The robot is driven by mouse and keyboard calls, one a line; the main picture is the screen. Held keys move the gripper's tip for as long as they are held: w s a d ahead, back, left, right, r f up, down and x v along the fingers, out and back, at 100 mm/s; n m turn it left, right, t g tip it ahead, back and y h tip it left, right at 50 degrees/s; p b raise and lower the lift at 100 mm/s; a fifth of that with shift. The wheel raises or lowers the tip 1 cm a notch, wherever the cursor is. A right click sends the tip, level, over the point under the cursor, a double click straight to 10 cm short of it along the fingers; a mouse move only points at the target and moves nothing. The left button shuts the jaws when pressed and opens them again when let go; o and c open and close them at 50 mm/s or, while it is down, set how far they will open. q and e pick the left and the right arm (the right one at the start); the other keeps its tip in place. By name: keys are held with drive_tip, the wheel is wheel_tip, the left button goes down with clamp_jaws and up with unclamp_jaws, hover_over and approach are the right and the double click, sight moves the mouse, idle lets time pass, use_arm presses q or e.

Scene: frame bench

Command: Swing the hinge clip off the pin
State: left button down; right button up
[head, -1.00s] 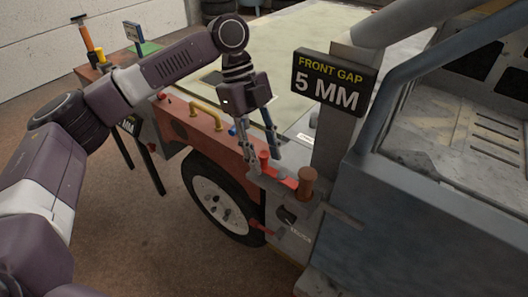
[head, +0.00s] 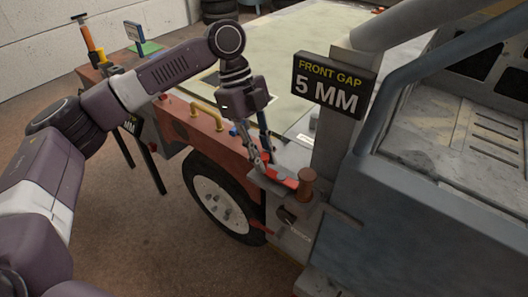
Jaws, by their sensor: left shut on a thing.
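The red hinge clip (head: 284,179) lies on the grey ledge beside the front post, in the head view. Its far end reaches the brown upright pin (head: 306,185); whether it still wraps around the pin is too small to tell. My left gripper (head: 266,161) points down at the clip's left end and is shut on its red knob, which the fingers mostly hide. My right gripper is not in view.
The grey post with the "FRONT GAP 5 MM" sign (head: 333,84) stands just right of the clip. A yellow handle (head: 207,113) is on the rusty side panel to the left. The pale flat panel (head: 270,55) behind is mostly clear.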

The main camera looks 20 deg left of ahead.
use_arm(q)
drive_tip(key=shift+s+d+r+n+t+y+p, duration=0.15)
drive_tip(key=shift+s+d+n+t+p, duration=0.5)
drive_tip(key=shift+n+p, duration=2.15)
drive_tip(key=shift+s+d+f+n+t+y+p, duration=0.1)
drive_tip(key=shift+s+n+t+y+p, duration=0.15)
drive_tip(key=shift+s+n+t+p, duration=1.75)
drive_tip(key=shift+s+d+r+n+t+y+p, duration=0.15)
drive_tip(key=shift+d+n+p, duration=0.25)
drive_tip(key=shift+n+p, duration=3.1)
drive_tip(key=shift+f+m+p, duration=0.15)
drive_tip(key=shift+m+p, duration=0.45)
drive_tip(key=shift+p, duration=0.1)
drive_tip(key=c, duration=1.8)
unclamp_jaws()
drive_tip(key=shift+o, duration=0.2)
drive_tip(key=v, duration=1.2)
drive_tip(key=shift+w+d, duration=0.1)
drive_tip(key=shift+w, duration=0.05)
